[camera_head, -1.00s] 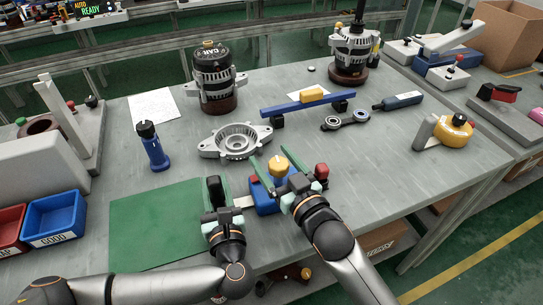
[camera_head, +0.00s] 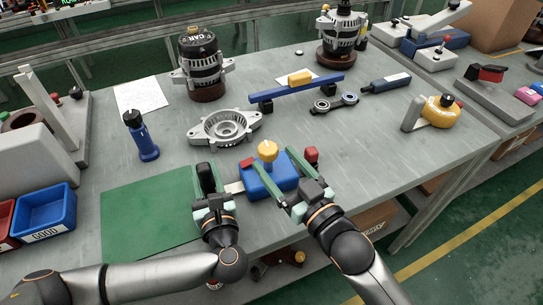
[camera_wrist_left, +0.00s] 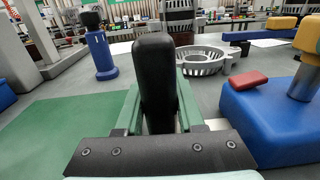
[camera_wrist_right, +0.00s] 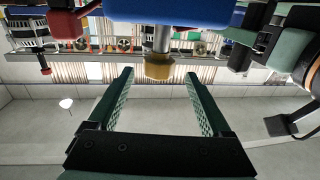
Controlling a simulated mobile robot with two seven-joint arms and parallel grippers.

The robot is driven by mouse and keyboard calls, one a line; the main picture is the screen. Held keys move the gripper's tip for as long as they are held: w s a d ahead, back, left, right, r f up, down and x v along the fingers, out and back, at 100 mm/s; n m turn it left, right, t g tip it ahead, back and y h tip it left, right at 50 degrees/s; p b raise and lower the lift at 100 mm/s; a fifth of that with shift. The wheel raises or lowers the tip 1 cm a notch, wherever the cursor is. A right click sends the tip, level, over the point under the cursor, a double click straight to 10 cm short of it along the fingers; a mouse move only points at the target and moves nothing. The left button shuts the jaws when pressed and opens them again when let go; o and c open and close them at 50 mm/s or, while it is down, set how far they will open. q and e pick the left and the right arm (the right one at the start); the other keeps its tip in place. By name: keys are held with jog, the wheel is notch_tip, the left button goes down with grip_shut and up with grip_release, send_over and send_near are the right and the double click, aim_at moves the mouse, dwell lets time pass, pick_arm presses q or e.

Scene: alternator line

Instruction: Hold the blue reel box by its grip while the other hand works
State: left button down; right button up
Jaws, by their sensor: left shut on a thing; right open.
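The blue reel box (camera_head: 262,187) stands on the table in the middle of the head view, with a yellow knob (camera_head: 267,150) on top and a red button (camera_head: 246,162). Its upright black grip (camera_head: 206,177) is at its left side. My left gripper (camera_head: 208,190) is shut around this grip; the left wrist view shows the black grip (camera_wrist_left: 155,80) between the green fingers beside the box (camera_wrist_left: 268,125). My right gripper (camera_head: 271,161) is open, its fingers pointing at the box around the knob's side. In the right wrist view the knob (camera_wrist_right: 158,67) appears beyond the empty fingers.
A green mat (camera_head: 150,212) lies left of the box. A yellow round tool (camera_head: 439,112) is at right. Blue (camera_head: 43,211) and red bins stand at left.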

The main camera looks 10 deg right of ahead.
aim_at(259, 147)
jog(key=shift+w+a+r+n+g+y, duration=0.15)
jog(key=shift+a+r+n+g+y, duration=0.05)
jog(key=shift+r+n+y, duration=0.25)
jog(key=shift+w+a+r+n+g+y, duration=0.2)
jog(key=shift+r+n+y, duration=0.15)
jog(key=shift+r+y, duration=0.15)
jog(key=shift+s+a+r+n+g+y, duration=0.1)
jog(key=shift+s+a+n+g+y, duration=0.1)
jog(key=shift+n+g+y, duration=0.35)
jog(key=shift+n+y, duration=0.35)
jog(key=shift+y, duration=0.25)
jog(key=shift+s+d+n+g+y, duration=0.15)
jog(key=shift+d+n+g+y, duration=0.1)
jog(key=shift+n+g+y, duration=0.2)
jog(key=s+d+f+n+g+y, duration=0.1)
jog(key=d+f+n+g+y, duration=0.15)
jog(key=d, duration=0.35)
jog(key=shift+m+g+h, duration=0.25)
jog(key=shift+m+h, duration=0.05)
jog(key=shift+m, duration=0.2)
jog(key=x, duration=1.1)
jog(key=shift+w+a+r, duration=0.1)
jog(key=shift+w+a, duration=0.1)
jog(key=shift+a, duration=0.1)
grip_shut()
